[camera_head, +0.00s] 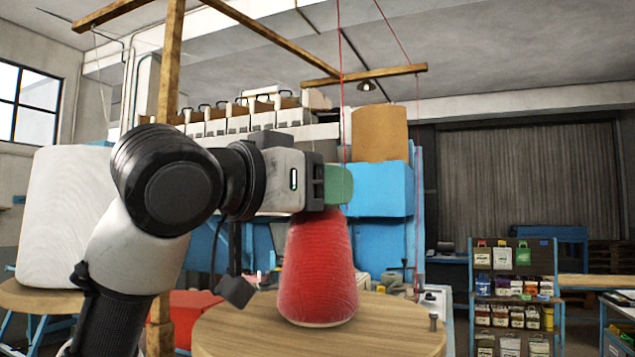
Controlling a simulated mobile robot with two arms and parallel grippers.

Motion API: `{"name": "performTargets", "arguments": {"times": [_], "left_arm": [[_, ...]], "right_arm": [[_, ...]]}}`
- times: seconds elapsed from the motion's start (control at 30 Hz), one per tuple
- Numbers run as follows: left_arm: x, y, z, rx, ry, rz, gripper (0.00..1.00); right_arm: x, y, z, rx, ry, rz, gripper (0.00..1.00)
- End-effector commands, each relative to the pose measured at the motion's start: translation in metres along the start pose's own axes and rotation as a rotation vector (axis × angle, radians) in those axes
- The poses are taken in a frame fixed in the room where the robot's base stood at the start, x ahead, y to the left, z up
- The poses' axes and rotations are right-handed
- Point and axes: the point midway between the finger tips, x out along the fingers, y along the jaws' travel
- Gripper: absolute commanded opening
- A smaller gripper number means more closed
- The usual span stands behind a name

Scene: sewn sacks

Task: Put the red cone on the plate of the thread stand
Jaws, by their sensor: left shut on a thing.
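The red cone (318,270) is upright, wide end down, in the middle of the view. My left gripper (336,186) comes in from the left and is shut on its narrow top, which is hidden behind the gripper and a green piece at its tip. The cone's base shows over the round wooden plate (405,338) of the thread stand. I cannot tell for sure whether the base touches the plate. The stand's wooden post (168,75) rises at left, with wooden bars overhead. My right gripper is not in view.
A large white cone (60,220) stands on another round wooden plate (30,297) at left. Red threads hang from the overhead bar (365,75), one just above the red cone. A small peg (433,321) is at the plate's right edge. A stocked shelf (513,290) stands farther right.

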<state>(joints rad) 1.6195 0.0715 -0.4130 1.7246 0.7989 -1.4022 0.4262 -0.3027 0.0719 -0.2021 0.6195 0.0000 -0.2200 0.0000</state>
Motion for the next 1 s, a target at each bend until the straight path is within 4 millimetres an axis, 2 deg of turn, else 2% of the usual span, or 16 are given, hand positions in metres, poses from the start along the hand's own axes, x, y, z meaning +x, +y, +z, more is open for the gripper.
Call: {"name": "performTargets", "arguments": {"times": [0.1, 0.13, 0.3, 0.6, 0.67, 0.77, 1.0], "left_arm": [[0.0, 0.0, 0.003, 0.0, 0.001, 0.0, 0.05], [0.0, 0.0, 0.003, 0.0, 0.0, 0.0, 0.51], [0.0, 0.0, 0.002, 0.0, 0.0, 0.001, 0.73], [0.0, 0.0, -0.002, 0.0, 0.0, 0.001, 0.73], [-0.005, 0.0, 0.002, 0.001, 0.001, 0.0, 0.73], [-0.021, 0.0, 0.004, 0.003, 0.003, -0.001, 0.73], [-0.074, 0.0, 0.005, 0.004, 0.005, -0.002, 0.73]], "right_arm": [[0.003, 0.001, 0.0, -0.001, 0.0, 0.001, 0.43], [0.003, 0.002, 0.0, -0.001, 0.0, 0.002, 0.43], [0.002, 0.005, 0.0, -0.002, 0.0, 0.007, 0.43], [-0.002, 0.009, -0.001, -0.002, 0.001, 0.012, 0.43], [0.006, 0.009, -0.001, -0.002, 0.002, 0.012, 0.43], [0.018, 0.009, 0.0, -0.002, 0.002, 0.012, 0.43], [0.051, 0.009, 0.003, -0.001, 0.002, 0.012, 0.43]]}}
